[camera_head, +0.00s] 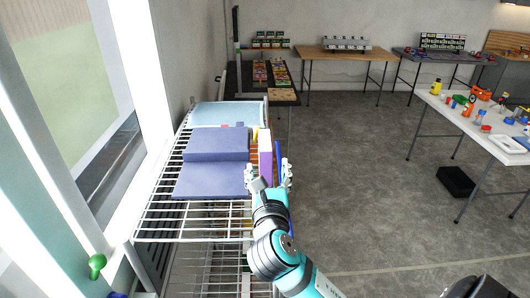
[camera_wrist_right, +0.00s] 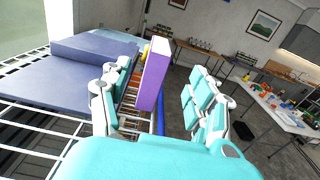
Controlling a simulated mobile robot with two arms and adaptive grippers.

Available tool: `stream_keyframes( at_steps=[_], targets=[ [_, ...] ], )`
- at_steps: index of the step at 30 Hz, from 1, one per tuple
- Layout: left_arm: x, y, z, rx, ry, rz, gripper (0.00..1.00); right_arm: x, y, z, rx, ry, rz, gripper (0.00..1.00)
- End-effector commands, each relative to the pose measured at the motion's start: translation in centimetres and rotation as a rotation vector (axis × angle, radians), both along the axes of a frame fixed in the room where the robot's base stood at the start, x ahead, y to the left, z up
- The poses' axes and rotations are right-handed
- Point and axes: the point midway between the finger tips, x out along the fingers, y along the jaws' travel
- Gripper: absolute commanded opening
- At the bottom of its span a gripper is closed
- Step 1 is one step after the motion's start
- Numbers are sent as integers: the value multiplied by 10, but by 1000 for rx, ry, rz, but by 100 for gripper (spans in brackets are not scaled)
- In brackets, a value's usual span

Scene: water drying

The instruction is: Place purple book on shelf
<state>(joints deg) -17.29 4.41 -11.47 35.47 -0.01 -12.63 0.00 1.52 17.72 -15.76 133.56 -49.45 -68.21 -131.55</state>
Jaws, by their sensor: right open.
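The purple book (camera_head: 265,146) stands upright at the right edge of the white wire shelf (camera_head: 190,235), beside a stack of blue-violet folded pieces. In the right wrist view the purple book (camera_wrist_right: 153,80) shows its purple face and pale edge, ahead of and between my spread fingers. My right gripper (camera_head: 270,174) is open and empty at the shelf's right edge, at the near end of the book. In the right wrist view my right gripper (camera_wrist_right: 160,90) has visible gaps on both sides of the book. My left gripper is not in view.
A thin blue upright piece (camera_head: 279,160) is just right of the book. Blue-violet slabs (camera_head: 212,180) cover the shelf's middle. A window is on the left. A white table (camera_head: 460,125) with several small items is at the right. The grey floor between is open.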

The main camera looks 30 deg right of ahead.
Motion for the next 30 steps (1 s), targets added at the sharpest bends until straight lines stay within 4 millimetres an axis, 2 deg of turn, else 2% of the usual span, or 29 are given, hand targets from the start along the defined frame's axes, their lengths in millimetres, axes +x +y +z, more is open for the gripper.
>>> stream_keyframes(
  at_steps=[4, 9, 18, 24, 30],
  targets=[
    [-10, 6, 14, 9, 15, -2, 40, 29, -19, 4, -1, 1, -3, 62],
    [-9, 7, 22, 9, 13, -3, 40, 54, -34, 3, 0, 0, -1, 62],
    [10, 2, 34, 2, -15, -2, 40, 75, -46, 2, 1, 1, -1, 62],
    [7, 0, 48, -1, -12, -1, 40, 101, -61, 0, 1, 0, -1, 62],
    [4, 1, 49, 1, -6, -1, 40, 109, -66, -3, 1, -1, 1, 62]
  ],
)
